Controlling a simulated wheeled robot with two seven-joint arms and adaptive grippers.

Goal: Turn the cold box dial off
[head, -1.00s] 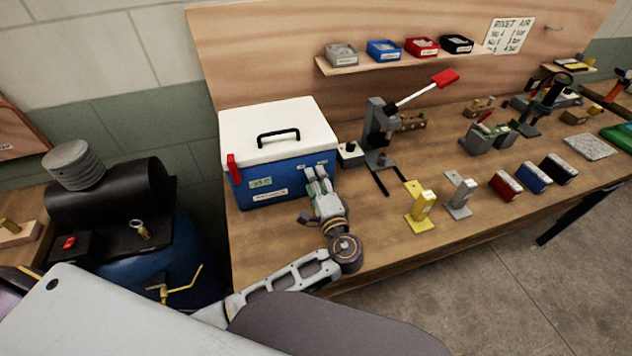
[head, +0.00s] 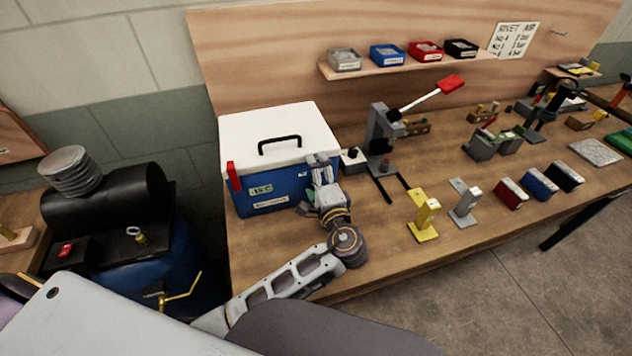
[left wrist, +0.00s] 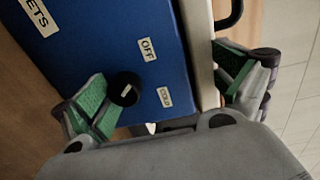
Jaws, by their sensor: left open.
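The cold box (head: 268,190) is blue with a white lid (head: 276,138) and stands on the bench. In the left wrist view, the blue front carries a black round dial (left wrist: 125,89), an OFF label (left wrist: 148,50) and a COLD label (left wrist: 165,97). My left gripper (head: 322,164) is open at the right part of the box front and hides the dial in the head view. In the left wrist view (left wrist: 166,92), one green-padded finger is beside the dial; the other is past the lid.
Yellow (head: 424,220) and silver (head: 465,205) blocks stand farther right. The bench front is mostly clear. A dark tank (head: 110,200) stands at left.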

